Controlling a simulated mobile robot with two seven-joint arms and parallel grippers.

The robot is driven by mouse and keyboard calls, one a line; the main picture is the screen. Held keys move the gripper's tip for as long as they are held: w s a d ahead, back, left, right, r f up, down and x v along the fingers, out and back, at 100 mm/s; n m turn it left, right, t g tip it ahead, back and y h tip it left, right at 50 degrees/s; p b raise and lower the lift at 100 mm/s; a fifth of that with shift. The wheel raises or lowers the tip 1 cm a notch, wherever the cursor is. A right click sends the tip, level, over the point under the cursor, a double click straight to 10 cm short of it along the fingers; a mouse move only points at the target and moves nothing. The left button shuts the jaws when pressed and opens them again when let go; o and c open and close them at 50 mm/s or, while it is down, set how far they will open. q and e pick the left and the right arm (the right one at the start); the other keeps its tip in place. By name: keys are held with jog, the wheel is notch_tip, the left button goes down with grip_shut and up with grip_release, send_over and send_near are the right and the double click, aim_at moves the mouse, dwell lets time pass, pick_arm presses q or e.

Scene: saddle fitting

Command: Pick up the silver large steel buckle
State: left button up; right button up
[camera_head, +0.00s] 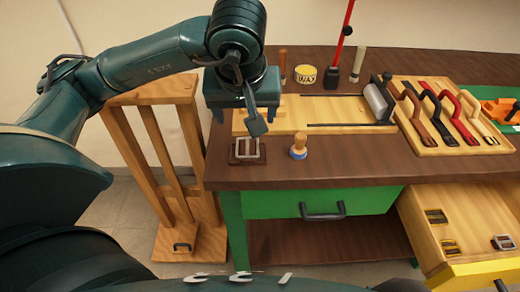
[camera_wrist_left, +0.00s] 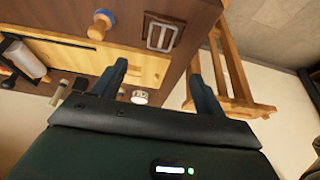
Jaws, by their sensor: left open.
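A large silver buckle (camera_head: 248,148) with a rectangular frame lies on a dark brown pad (camera_head: 235,159) at the table's front left corner. It also shows in the left wrist view (camera_wrist_left: 161,36), at the top centre. My left gripper (camera_head: 245,113) hangs over the left end of the table, above and behind the buckle. Its two fingers are apart with nothing between them, as the left wrist view (camera_wrist_left: 158,82) shows. The buckle is beyond the fingertips, not touched. My right gripper is not in view.
A wooden-handled stamp (camera_head: 299,146) stands right of the buckle. An open drawer (camera_head: 460,210) at right holds several smaller buckles. A rack of coloured handles (camera_head: 450,115) and a wax tin (camera_head: 305,74) are on the table. A wooden stand (camera_head: 160,150) is at left.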

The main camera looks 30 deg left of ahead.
pick_arm(q)
jog(key=b, duration=0.2)
send_over(247, 147)
jog(key=s+d, duration=0.1)
jog(key=s, duration=0.1)
notch_tip(247, 147, down, 7)
jog(key=shift+s+d+x, duration=0.15)
jog(key=shift+x, duration=1.2)
jog(key=shift+s+d+x, duration=0.1)
jog(key=shift+d+x, duration=0.05)
jog(key=shift+x, duration=1.2)
jog(key=shift+f, duration=0.1)
jog(key=shift+c, duration=0.2)
jog(key=c, duration=1.1)
